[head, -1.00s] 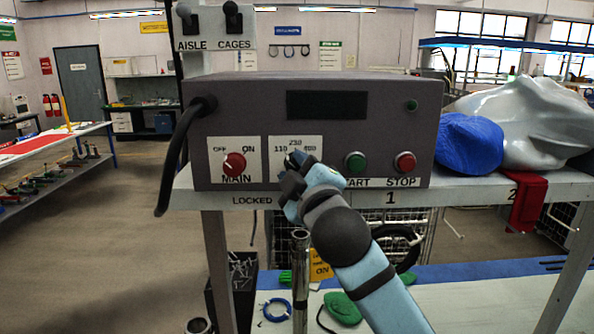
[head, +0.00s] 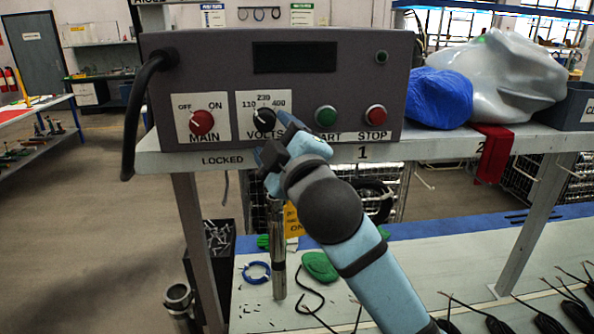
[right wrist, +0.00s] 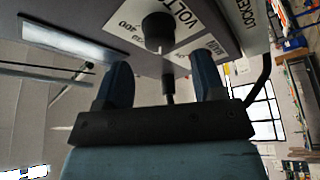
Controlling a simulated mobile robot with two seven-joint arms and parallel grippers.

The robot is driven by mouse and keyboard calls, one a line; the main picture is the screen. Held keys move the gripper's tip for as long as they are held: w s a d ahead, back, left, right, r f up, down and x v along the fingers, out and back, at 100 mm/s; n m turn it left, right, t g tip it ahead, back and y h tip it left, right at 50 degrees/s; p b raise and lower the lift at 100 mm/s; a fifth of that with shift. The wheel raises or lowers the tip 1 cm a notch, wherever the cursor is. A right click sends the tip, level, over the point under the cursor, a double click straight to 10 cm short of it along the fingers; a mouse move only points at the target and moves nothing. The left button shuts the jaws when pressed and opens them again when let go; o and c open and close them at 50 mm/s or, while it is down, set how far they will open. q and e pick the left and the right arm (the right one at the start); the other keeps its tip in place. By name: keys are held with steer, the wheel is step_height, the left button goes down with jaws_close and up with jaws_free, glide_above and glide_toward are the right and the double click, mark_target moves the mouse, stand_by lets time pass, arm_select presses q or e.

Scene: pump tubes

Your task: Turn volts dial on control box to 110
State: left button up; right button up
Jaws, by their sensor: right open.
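The grey control box (head: 330,100) stands on a shelf in the head view. Its black volts dial (head: 264,118) sits on a white plate marked 110, 230 and 400. I cannot read its setting for certain. My right gripper (head: 268,158) is just below the dial, in front of the box's lower edge, apart from it. In the right wrist view the dial (right wrist: 158,30) lies beyond the open fingers, roughly between their lines. The gripper (right wrist: 162,82) is empty. My left gripper is not in view.
The red main knob (head: 201,122) is left of the volts dial. The green start button (head: 326,116) and red stop button (head: 375,115) are to its right. A black cable (head: 133,115) hangs at the box's left. A blue cloth-like bundle (head: 440,98) lies to the box's right.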

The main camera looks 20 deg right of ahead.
steer(key=b+v, duration=0.1)
steer(key=v, duration=0.8)
steer(key=shift+b, duration=0.4)
steer(key=shift+s, duration=0.15)
